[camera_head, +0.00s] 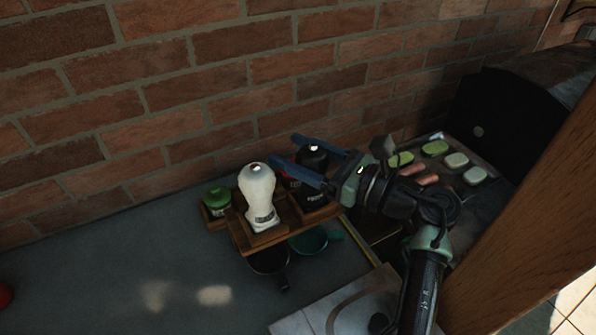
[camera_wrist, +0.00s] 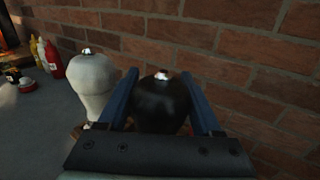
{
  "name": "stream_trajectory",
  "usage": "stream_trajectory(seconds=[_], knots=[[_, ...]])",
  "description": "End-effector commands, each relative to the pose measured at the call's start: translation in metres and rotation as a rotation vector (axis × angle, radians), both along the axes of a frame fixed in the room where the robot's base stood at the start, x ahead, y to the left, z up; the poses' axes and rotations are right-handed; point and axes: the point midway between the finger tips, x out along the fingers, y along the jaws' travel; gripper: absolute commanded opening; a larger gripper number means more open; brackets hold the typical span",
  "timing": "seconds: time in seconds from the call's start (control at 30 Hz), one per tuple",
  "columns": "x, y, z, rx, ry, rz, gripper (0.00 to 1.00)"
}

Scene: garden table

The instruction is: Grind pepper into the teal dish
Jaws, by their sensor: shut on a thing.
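A black pepper mill (camera_head: 313,196) with a silver top knob stands upright in a slot of a wooden rack (camera_head: 240,232). My gripper (camera_head: 283,149) reaches in from the right, its blue fingers on either side of the mill's upper part. In the wrist view, the dark mill (camera_wrist: 160,112) is between both fingers, and my gripper (camera_wrist: 165,88) is shut on it. The teal dish (camera_head: 308,243) is below the rack's front edge, partly hidden by it.
A white mill (camera_head: 257,190) stands left of the black one, also in the wrist view (camera_wrist: 88,85). A green-lidded jar (camera_head: 217,200) is at the rack's left end. A dark pan (camera_head: 268,262) is beside the teal dish. A brick wall (camera_head: 180,90) rises behind. The table's left is mostly clear.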

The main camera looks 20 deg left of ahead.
Motion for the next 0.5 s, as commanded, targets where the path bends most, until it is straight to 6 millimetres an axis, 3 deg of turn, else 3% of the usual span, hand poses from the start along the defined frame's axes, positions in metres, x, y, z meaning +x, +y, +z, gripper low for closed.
stream_trajectory(seconds=[0.03, 0.5], knots=[[0.0002, -0.0001, -0.0076, -0.003, -0.005, 0.02, 0.11], [-0.0046, 0.0005, -0.0043, 0.0, -0.002, 0.169, 0.11]])
